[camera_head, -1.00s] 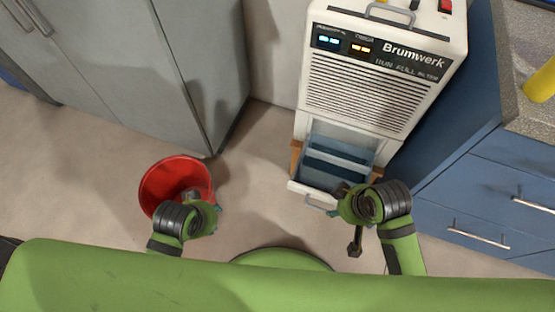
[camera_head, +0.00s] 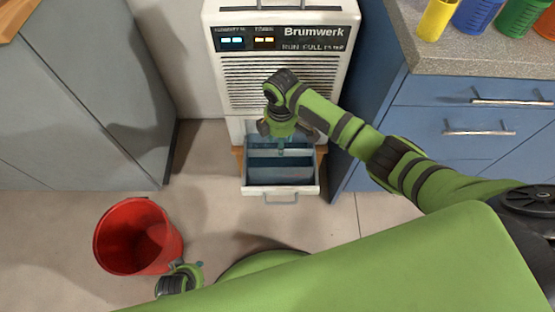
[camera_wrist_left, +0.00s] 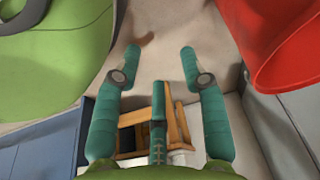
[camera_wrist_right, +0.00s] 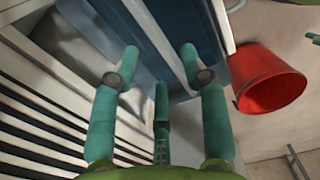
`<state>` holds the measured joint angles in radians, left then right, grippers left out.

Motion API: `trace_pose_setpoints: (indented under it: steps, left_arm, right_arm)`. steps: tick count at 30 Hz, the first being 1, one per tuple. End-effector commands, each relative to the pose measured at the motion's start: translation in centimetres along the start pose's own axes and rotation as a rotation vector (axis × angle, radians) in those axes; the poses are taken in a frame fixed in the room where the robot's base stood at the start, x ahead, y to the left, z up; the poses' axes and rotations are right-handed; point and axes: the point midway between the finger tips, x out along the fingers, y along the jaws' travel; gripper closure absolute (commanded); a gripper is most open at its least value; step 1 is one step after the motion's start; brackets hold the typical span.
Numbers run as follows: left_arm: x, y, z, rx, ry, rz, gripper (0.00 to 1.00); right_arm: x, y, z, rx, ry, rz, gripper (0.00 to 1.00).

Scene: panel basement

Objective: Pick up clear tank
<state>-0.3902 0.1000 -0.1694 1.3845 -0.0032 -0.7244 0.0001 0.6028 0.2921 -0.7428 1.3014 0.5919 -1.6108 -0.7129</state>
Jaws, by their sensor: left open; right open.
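The clear tank (camera_head: 282,172) is a bluish see-through drawer-like bin with a white front and a grey handle (camera_head: 280,196). It stands pulled out at the bottom of the white Brumwerk dehumidifier (camera_head: 283,75). My right gripper (camera_head: 282,143) points down over the tank's rear part, close to the machine's front. In the right wrist view its fingers (camera_wrist_right: 160,65) are spread and empty over the bluish tank (camera_wrist_right: 185,30); contact with it cannot be told. My left gripper (camera_head: 196,268) is low beside the red bucket; its fingers (camera_wrist_left: 158,62) are apart and empty in the left wrist view.
The red bucket (camera_head: 128,238) stands on the floor at left. Grey cabinets (camera_head: 85,100) are on the left, blue drawers (camera_head: 460,125) on the right under a counter with colored cups (camera_head: 478,14). The floor before the tank is clear.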

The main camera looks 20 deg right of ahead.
Motion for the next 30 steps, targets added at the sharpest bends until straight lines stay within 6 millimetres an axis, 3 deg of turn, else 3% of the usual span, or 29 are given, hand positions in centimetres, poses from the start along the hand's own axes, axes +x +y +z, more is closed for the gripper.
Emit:
trace_pose_setpoints:
  steps: [8, 12, 22, 23, 24, 26, 30]
  left_arm:
    - [-0.9, 0.4, 0.6, -0.011, -0.059, 0.006, 0.58]
    - [-2.0, 0.2, -0.5, -0.013, -0.05, 0.005, 0.58]
    - [-2.6, 0.2, -0.9, -0.013, -0.049, 0.004, 0.58]
    - [-2.6, 0.2, -0.9, -0.013, -0.049, 0.004, 0.58]
    - [-2.6, 0.2, -0.9, -0.013, -0.049, 0.004, 0.58]
    - [-2.6, 0.2, -0.9, -0.013, -0.049, 0.004, 0.58]
    - [-2.6, 0.2, -0.9, -0.013, -0.049, 0.004, 0.58]
  right_arm:
    - [4.1, 0.1, 0.0, 0.002, 0.0, -0.002, 0.55]
    - [5.3, 0.1, 0.0, 0.002, 0.001, 0.0, 0.55]
    - [5.7, 0.2, 0.0, 0.002, 0.002, 0.001, 0.55]
    - [5.7, 0.2, 0.0, 0.002, 0.002, 0.001, 0.63]
    - [5.7, 0.2, 0.0, 0.002, 0.002, 0.001, 0.79]
    - [5.7, 0.2, 0.0, 0.002, 0.002, 0.001, 1.0]
    - [5.7, 0.1, 0.0, 0.002, 0.002, 0.001, 1.0]
